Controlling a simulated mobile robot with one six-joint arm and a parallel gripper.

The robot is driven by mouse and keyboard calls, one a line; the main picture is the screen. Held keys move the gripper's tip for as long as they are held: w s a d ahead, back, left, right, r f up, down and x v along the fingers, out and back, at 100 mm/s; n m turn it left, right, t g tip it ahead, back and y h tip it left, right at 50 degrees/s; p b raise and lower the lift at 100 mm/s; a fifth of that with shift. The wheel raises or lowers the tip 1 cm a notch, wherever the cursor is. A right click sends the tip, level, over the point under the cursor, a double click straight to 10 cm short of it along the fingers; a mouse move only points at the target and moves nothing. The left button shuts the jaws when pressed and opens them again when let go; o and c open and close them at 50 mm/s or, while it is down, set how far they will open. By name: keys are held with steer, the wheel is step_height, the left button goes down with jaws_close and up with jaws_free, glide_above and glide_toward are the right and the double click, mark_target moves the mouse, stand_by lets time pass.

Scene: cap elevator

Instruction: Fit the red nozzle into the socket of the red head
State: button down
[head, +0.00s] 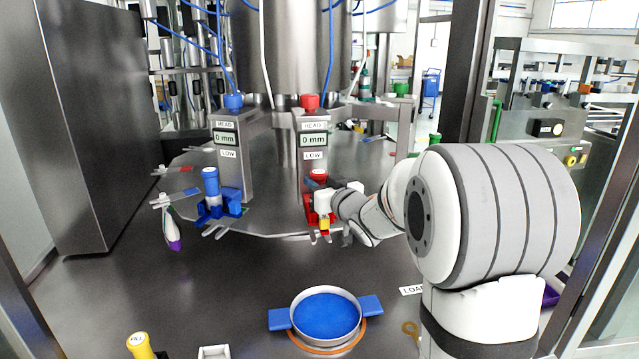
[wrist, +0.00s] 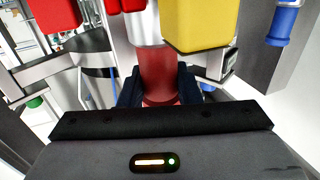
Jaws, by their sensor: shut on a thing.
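The red nozzle (head: 318,175) shows as a red cap in front of this column, just above a red holder (head: 308,208). My gripper (head: 326,200) is at the same place, reaching in from the right. In the wrist view the red nozzle (wrist: 158,80) stands between the two dark fingers, and my gripper (wrist: 160,92) is shut on it. A silver collar shows beyond the red body. Whether the nozzle sits in the socket is hidden.
A blue head (head: 228,150) with a blue nozzle (head: 211,182) in a blue holder stands to the left. A yellow block (wrist: 202,25) is close to the fingers in the wrist view.

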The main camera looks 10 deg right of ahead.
steer(key=shift+r, duration=0.4)
steer(key=shift+f+b, duration=0.35)
steer(key=shift+b, duration=0.15)
stand_by(2.1)
steer(key=shift+r, duration=0.4)
stand_by(0.4)
steer(key=shift+r+p, duration=3.6)
steer(key=shift+r, duration=0.75)
